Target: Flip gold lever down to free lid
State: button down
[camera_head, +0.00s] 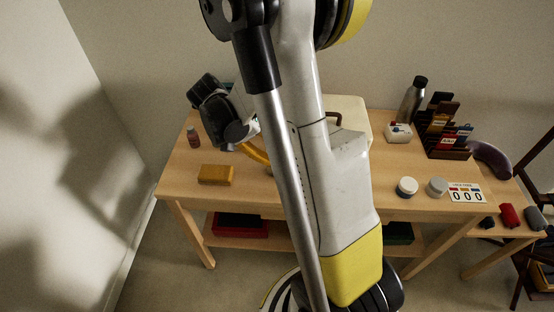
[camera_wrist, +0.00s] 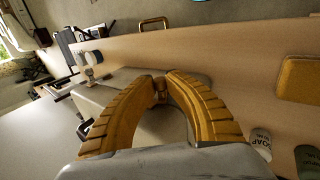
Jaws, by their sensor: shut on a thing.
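The pale cream suitcase (camera_head: 352,112) stands on the wooden table, mostly hidden behind my arm in the head view. In the wrist view its pale top (camera_wrist: 112,82) lies under and beyond my fingers. A small gold lever (camera_wrist: 160,92) shows between my fingertips. My gripper (camera_wrist: 161,80), with two ribbed yellow fingers, is shut on this gold piece. In the head view only part of a yellow finger (camera_head: 254,152) shows beside my arm, and the lever is hidden there. I cannot tell the lever's exact angle.
At the right are a metal flask (camera_head: 412,101), a dark rack (camera_head: 445,146), two round jars and a number card (camera_head: 467,193).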

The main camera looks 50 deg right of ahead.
jog(key=shift+a+f, duration=0.1)
dwell(0.5)
jog(key=c, duration=1.4)
grip_release()
jog(key=shift+o, duration=0.2)
jog(key=shift+w, duration=0.1)
jog(key=v, duration=1.2)
jog(key=shift+w+f, duration=0.1)
